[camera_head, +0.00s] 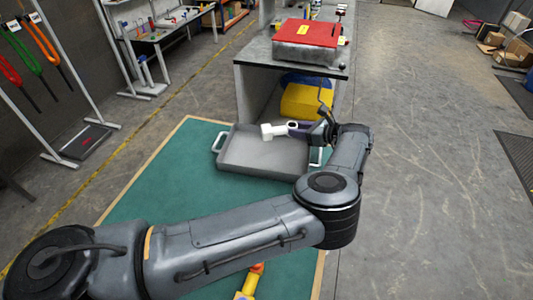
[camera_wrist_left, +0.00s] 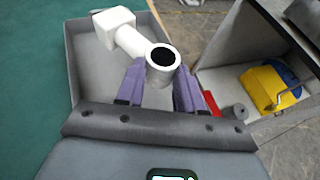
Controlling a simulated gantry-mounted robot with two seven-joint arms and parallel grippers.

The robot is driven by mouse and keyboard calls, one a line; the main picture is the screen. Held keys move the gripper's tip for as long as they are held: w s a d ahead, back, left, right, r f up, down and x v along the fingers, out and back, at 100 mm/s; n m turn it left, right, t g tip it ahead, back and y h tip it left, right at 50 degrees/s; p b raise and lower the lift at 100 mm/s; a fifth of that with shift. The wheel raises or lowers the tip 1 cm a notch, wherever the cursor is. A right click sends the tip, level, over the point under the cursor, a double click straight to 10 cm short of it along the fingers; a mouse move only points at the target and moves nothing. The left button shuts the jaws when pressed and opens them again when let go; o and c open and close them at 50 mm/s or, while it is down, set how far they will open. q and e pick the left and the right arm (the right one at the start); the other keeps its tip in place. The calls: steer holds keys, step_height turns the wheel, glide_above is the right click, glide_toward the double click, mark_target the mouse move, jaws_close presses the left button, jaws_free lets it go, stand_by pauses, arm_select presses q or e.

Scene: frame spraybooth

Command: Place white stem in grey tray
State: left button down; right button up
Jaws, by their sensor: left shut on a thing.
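The white stem (camera_head: 278,130) has a block at one end and a round collar with a dark opening at the other. It also shows in the left wrist view (camera_wrist_left: 126,38). My left gripper (camera_head: 302,128), with purple fingers (camera_wrist_left: 160,85), is shut on the collar end. The grey tray (camera_head: 240,172) lies on the green table top, with white handles at its sides. The stem is over the tray's far right part; I cannot tell whether it touches the tray floor. The tray also shows in the left wrist view (camera_wrist_left: 82,75). My right gripper is not in view.
A grey bench (camera_head: 255,80) with a red box (camera_head: 308,33) on top stands just beyond the tray. A yellow object (camera_head: 303,102) sits in its lower opening. A yellow-orange item (camera_head: 250,282) lies near the green table's (camera_head: 150,195) front edge.

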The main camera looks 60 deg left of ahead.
arm_select(q)
steer(key=shift+s+a+f, duration=0.7)
steer(key=shift+s+f, duration=0.2)
steer(key=shift+s, duration=0.05)
glide_above(269, 155)
step_height(269, 155, down, 5)
steer(key=shift+a+r+p, duration=0.1)
steer(key=shift+r+p, duration=0.05)
steer(key=shift+p, duration=0.3)
steer(key=shift+f, duration=2)
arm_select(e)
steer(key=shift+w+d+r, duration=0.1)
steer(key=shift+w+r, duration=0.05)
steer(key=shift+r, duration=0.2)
arm_select(q)
steer(key=shift+f+b, duration=0.2)
steer(key=shift+b, duration=0.2)
steer(key=c, duration=0.7)
jaws_free()
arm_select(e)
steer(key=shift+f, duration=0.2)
arm_select(q)
steer(key=shift+r, duration=0.1)
